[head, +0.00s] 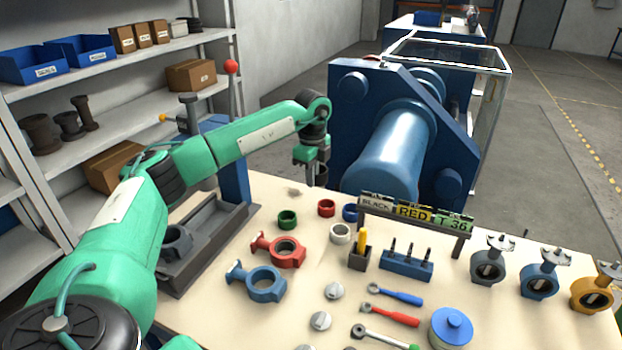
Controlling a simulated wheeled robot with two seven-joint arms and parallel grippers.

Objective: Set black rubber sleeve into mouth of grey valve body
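My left gripper (313,168) hangs pointing down above the back edge of the table, behind the coloured sleeves. A dark ring-like piece, which looks like the black rubber sleeve (318,178), is between its fingers and seems held above the tabletop. The fingers partly hide it. The grey valve body (177,243) sits in the dark grey trough-like fixture (205,245) at the left of the table, to the left of and nearer than the gripper. My arm partly covers the fixture, and the inside of the body's mouth is hard to see. My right gripper is not in view.
Green (287,219), red (326,208), blue (350,212) and white (340,234) sleeves stand mid-table. Red (280,250) and blue (262,284) valve bodies lie nearer. A sign rack (414,213), tools and finished valves fill the right. A blue machine (390,150) stands behind.

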